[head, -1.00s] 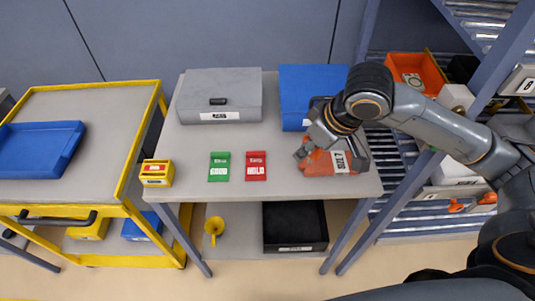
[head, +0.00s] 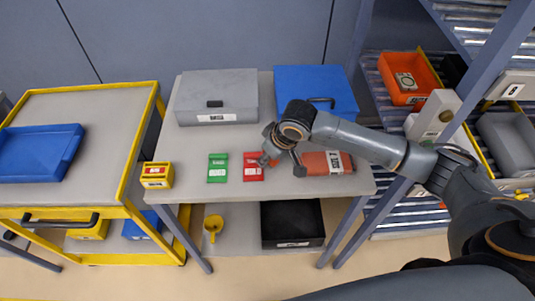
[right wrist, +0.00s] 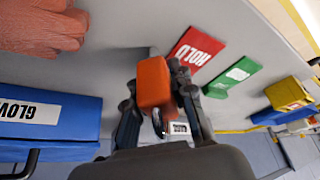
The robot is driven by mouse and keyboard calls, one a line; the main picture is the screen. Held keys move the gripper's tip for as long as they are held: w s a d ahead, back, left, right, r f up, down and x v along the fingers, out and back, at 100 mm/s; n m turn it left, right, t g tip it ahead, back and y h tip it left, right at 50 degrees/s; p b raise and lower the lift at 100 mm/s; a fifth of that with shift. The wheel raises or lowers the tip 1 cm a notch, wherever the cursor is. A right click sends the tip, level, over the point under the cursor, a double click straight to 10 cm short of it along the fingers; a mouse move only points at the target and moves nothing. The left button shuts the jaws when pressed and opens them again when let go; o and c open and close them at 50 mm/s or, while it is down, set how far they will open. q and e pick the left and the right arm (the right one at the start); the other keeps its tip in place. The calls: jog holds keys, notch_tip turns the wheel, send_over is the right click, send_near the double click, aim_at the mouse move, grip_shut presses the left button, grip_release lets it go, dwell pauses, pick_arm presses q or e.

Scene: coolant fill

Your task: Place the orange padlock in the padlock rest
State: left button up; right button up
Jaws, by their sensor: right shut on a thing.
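The orange padlock (right wrist: 154,84) is between the fingers of my right gripper (right wrist: 158,92) in the right wrist view, with its metal shackle partly visible below the body. In the head view my right gripper (head: 270,158) is over the table beside the red HOLD card (head: 253,168), and the padlock is mostly hidden there. It appears held above the tabletop. My left gripper is not in view.
Folded orange gloves (head: 328,162) lie right of the gripper. A green card (head: 218,168) lies left of the red one. A grey case (head: 218,95) and a blue box (head: 317,90) stand at the back. The table between the green card and the yellow box is clear.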

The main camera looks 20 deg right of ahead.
jog(key=o, duration=0.6)
jog(key=shift+f, duration=0.15)
jog(key=o, duration=0.3)
